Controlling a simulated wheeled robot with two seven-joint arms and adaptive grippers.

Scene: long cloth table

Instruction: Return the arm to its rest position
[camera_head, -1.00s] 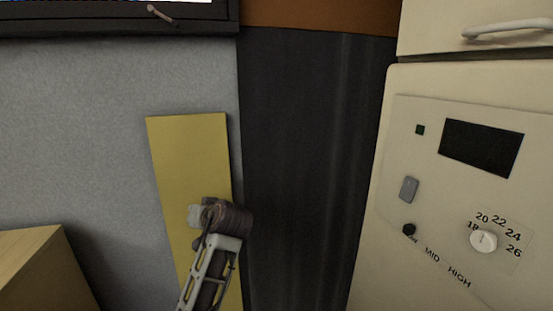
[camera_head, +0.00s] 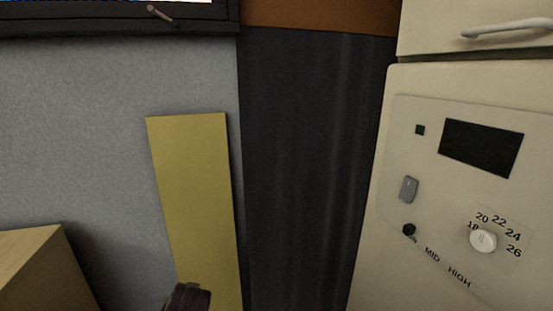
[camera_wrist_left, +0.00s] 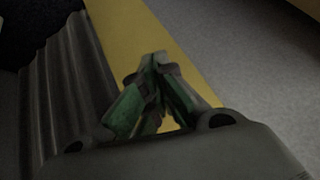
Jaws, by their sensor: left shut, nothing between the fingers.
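My left gripper (camera_wrist_left: 157,62) shows in the left wrist view. Its green and grey fingers are together at the tips, with nothing between them. The yellow panel lies behind the fingers in that view, and I see no contact with it. In the head view only a small dark part of my arm shows at the bottom edge, in front of the yellow panel (camera_head: 190,190). The gripper itself is not visible there. My right gripper is in neither view.
A cream cabinet with a dial (camera_head: 483,240) and dark display (camera_head: 481,147) stands at the right. A dark ribbed panel (camera_head: 305,170) fills the middle. A wooden box (camera_head: 30,265) is at lower left, before a grey wall (camera_head: 90,110).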

